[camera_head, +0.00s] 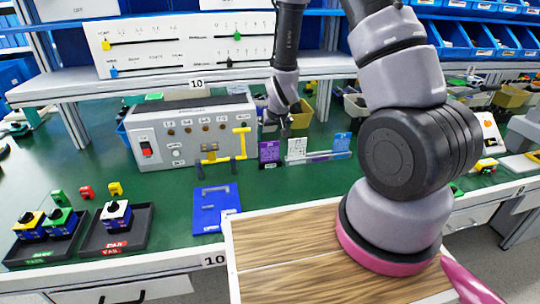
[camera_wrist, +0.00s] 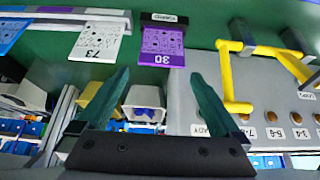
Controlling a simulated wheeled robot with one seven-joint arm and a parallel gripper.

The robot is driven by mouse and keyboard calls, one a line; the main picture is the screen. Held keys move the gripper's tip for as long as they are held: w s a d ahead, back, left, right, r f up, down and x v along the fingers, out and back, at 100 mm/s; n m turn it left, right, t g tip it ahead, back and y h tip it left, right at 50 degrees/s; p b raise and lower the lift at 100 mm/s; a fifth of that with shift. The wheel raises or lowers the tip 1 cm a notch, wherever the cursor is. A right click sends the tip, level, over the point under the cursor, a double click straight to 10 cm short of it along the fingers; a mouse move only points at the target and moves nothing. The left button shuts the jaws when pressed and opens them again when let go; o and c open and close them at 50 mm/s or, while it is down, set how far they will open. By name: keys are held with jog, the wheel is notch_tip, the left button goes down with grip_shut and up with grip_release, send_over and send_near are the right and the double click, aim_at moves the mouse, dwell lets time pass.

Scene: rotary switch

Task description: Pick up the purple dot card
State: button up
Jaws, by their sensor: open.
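The purple dot card (camera_head: 269,153) stands upright at the left end of a row of cards on the green table. In the wrist view the purple card (camera_wrist: 163,46) appears upside down with "30" on it, its top edge toward my gripper. My gripper (camera_wrist: 160,74) is open and empty, its two dark green fingers spread to either side of the card's line. The card is ahead of the fingertips, apart from them. In the head view my gripper (camera_head: 284,122) hangs just above and behind the card; its fingers are hard to make out there.
A white card (camera_wrist: 98,41) marked "73" and a blue card (camera_head: 341,144) stand beside the purple one. A grey switch panel (camera_head: 190,130) with a yellow handle (camera_head: 240,143) is close on the left. A blue board (camera_head: 216,207) lies in front.

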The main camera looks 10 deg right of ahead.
aim_at(270, 143)
jog(key=x, duration=1)
jog(key=shift+a+r, duration=0.1)
jog(key=shift+a, duration=0.05)
jog(key=c, duration=1)
jog(key=shift+r, duration=0.1)
